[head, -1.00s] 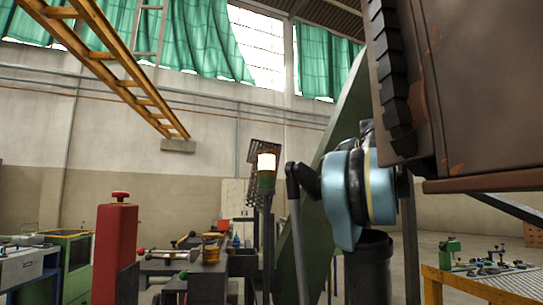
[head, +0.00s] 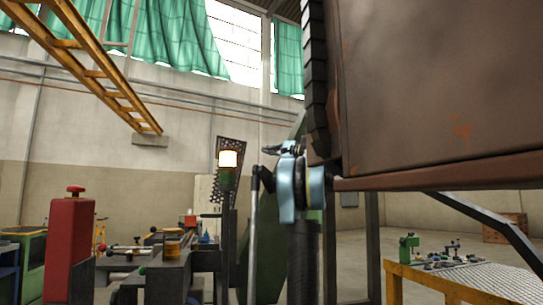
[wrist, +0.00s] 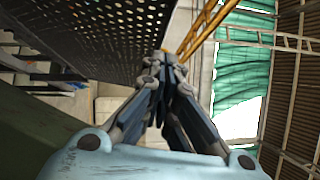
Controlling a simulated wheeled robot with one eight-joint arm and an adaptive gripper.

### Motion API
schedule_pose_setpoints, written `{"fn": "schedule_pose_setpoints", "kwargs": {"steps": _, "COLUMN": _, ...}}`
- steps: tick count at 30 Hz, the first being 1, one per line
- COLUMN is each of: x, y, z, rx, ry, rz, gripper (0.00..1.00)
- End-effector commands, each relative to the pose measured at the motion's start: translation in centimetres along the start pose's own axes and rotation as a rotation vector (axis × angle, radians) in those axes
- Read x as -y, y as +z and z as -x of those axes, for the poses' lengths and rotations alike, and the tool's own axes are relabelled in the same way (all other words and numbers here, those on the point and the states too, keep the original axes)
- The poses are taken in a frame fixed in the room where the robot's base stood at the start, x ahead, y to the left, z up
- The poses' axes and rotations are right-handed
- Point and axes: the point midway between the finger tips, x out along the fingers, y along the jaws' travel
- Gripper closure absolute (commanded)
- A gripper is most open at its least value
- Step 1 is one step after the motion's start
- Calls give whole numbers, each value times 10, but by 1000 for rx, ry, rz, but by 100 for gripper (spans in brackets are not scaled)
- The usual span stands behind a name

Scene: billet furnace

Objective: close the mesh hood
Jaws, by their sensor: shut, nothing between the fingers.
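The mesh hood is a dark perforated panel. In the head view it (head: 231,150) stands raised and tilted behind a lit signal lamp, which hides part of it. In the wrist view its perforated sheet (wrist: 105,38) fills the upper left, with its edge running close to my fingertips. My gripper (wrist: 165,62) is shut and empty, its fingers together beside that edge; I cannot tell whether they touch it. In the head view, my blue wrist and arm stand right of the hood, and the fingertips are not clear.
The signal lamp (head: 228,160) stands before the hood. A large rusty brown box (head: 430,95) fills the upper right. A red post (head: 70,245) is at the left. A yellow table (head: 450,280) with small fittings is at the lower right, with open floor behind it.

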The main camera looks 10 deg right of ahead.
Motion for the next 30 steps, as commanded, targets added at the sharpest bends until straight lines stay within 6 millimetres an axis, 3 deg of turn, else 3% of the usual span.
{"fn": "schedule_pose_setpoints", "kwargs": {"steps": 9, "x": 0, "y": 1, "z": -56, "rx": 2, "ry": 1, "rz": 1, "gripper": 100}}
{"fn": "schedule_pose_setpoints", "kwargs": {"steps": 12, "x": 0, "y": 14, "z": -65, "rx": 2, "ry": 1, "rz": 2, "gripper": 100}}
{"fn": "schedule_pose_setpoints", "kwargs": {"steps": 18, "x": 0, "y": 26, "z": -78, "rx": 0, "ry": 1, "rz": 2, "gripper": 100}}
{"fn": "schedule_pose_setpoints", "kwargs": {"steps": 30, "x": 0, "y": 29, "z": -80, "rx": -1, "ry": 0, "rz": 2, "gripper": 100}}
